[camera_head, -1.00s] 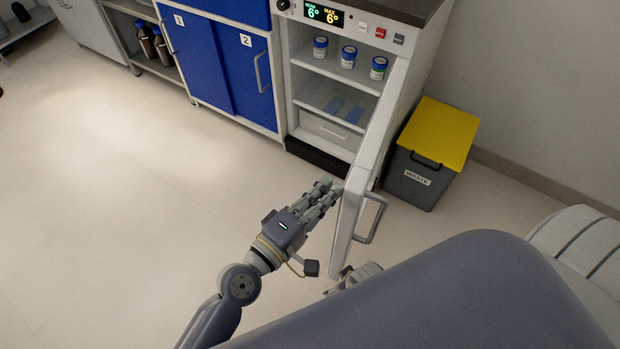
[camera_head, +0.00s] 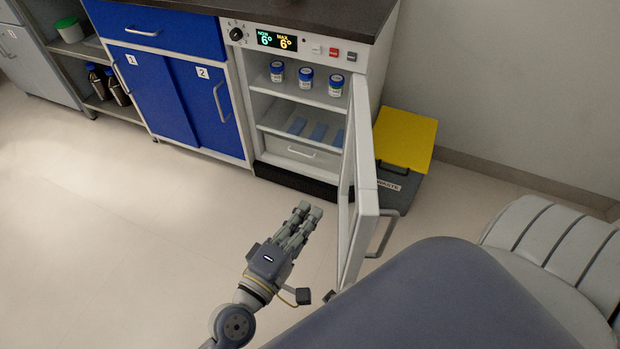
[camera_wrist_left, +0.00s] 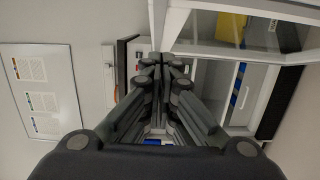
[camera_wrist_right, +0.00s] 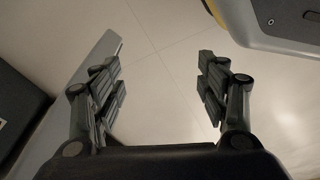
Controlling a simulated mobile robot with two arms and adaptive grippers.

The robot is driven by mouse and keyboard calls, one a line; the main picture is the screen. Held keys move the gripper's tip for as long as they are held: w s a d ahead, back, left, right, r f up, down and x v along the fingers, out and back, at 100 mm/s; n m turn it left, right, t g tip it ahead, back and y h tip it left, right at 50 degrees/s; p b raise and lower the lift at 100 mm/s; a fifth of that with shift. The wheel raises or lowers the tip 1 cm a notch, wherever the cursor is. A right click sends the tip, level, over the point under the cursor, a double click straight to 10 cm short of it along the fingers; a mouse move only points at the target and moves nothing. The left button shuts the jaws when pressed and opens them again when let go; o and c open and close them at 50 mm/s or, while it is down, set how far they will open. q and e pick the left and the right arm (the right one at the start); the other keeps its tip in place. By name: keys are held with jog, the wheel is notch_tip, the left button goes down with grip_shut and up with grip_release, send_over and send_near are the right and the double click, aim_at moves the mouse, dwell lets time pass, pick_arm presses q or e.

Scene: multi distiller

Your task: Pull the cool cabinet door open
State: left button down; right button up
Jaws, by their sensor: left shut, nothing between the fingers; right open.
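The cool cabinet (camera_head: 300,114) stands with its white-framed door (camera_head: 352,205) swung well out toward me, so its shelves show. The door's grey bar handle (camera_head: 385,234) is on the outer face, on the right. My left gripper (camera_head: 308,212) is shut and empty, left of the door on its inner side, with a small gap to it. In the left wrist view its closed fingers (camera_wrist_left: 158,72) show in front of white framing. My right gripper (camera_wrist_right: 160,80) is open and empty over pale floor in the right wrist view; in the head view it is not clearly visible.
Inside the cabinet are blue-capped jars (camera_head: 305,78) and a drawer (camera_head: 300,152). A yellow-lidded waste bin (camera_head: 404,140) stands right of it, partly behind the door. Blue cupboards (camera_head: 185,95) are on the left. The floor (camera_head: 130,225) at left is clear.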

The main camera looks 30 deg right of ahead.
pick_arm(q)
jog(key=s+v, duration=0.1)
jog(key=v, duration=0.9)
jog(key=shift+b, duration=0.45)
pick_arm(e)
jog(key=shift+w+a+r, duration=0.25)
jog(key=shift+w+r, duration=0.1)
jog(key=shift+r, duration=0.25)
jog(key=shift+w+a+r, duration=0.2)
jog(key=shift+w+r, duration=0.1)
jog(key=shift+r, duration=0.35)
jog(key=shift+w+a+r, duration=0.25)
jog(key=shift+w+r, duration=0.1)
jog(key=shift+r, duration=0.25)
